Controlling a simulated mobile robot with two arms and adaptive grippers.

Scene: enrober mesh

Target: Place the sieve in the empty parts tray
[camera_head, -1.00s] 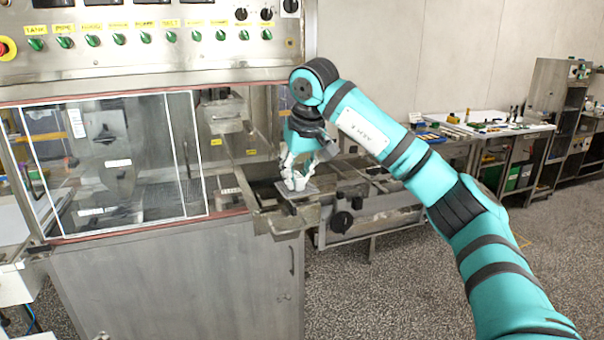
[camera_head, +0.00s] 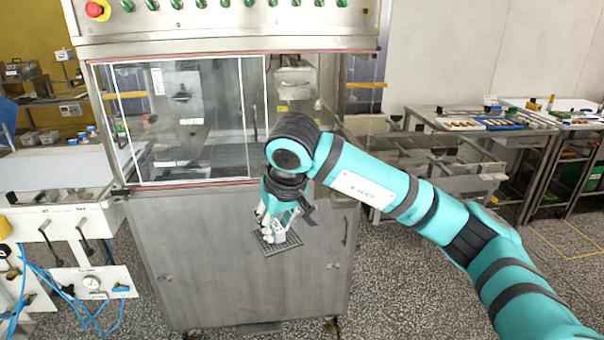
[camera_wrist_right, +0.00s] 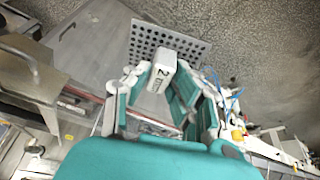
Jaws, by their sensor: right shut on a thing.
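The sieve (camera_head: 279,246) is a grey perforated plate with a white block on it, marked 2. My right gripper (camera_head: 272,229) is shut on that block and holds the sieve in the air, in front of the machine's lower steel panel. In the right wrist view the perforated plate (camera_wrist_right: 190,47) shows beyond the fingers, with the block between them. I cannot make out for certain which container is the empty parts tray; a blue tray (camera_head: 497,124) on the bench at right has things on or near it. My left gripper is not in view.
The enrober cabinet (camera_head: 160,260) with its glazed housing stands directly behind the sieve. A steel conveyor frame (camera_head: 450,182) extends to its right. Benches with small parts (camera_head: 455,124) stand farther right. A panel with blue hoses (camera_head: 95,285) is at left. Speckled floor lies open at the right.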

